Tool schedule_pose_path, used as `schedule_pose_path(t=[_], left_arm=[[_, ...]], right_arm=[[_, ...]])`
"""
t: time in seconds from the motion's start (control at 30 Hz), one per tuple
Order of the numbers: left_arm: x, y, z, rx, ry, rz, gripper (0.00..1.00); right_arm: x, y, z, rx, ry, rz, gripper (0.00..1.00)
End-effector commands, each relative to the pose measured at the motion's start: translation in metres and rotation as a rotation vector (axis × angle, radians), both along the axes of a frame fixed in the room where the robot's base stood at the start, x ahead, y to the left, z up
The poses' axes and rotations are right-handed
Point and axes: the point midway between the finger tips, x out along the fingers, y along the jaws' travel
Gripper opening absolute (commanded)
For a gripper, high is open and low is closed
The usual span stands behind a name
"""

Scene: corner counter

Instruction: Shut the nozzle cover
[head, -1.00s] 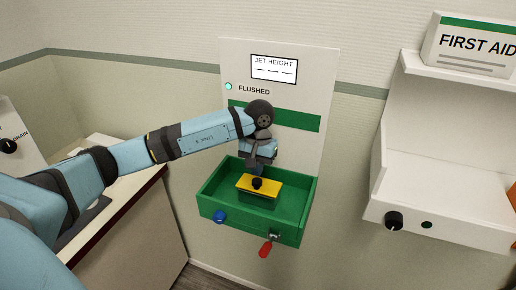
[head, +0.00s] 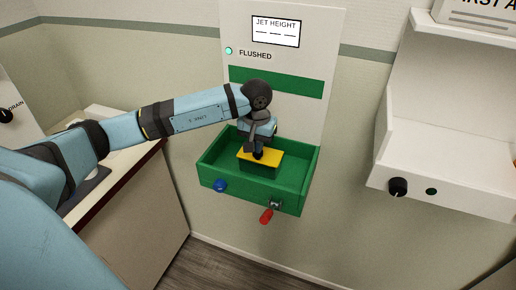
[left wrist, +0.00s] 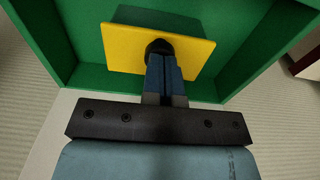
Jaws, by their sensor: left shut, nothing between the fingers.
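The nozzle cover is a yellow plate (head: 273,162) with a black knob, inside the green basin (head: 208,171). It also shows in the left wrist view (left wrist: 122,47), with its black knob (left wrist: 159,46) near the middle. A darker green block (head: 258,171) shows below the plate; I cannot tell whether the cover is fully down. My left gripper (head: 258,153) is shut and empty, pointing down at the knob from above. In the left wrist view its closed fingertips (left wrist: 161,58) are at the knob, touching or nearly so. My right gripper is not in view.
A blue knob (head: 220,186) and a red-handled valve (head: 267,215) stick out of the basin's front. The white panel with its display (head: 276,31) rises behind. A white shelf unit with a black knob (head: 398,187) is at right. A counter stands at left.

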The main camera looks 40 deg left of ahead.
Motion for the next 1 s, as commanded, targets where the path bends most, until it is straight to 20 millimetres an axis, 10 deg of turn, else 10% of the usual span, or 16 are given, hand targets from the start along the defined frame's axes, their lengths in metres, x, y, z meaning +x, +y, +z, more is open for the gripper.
schedule_pose_path(t=[1.0], left_arm=[[-0.006,-0.003,0.021,0.002,0.013,-0.003,0.00]], right_arm=[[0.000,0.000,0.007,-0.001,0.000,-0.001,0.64]])
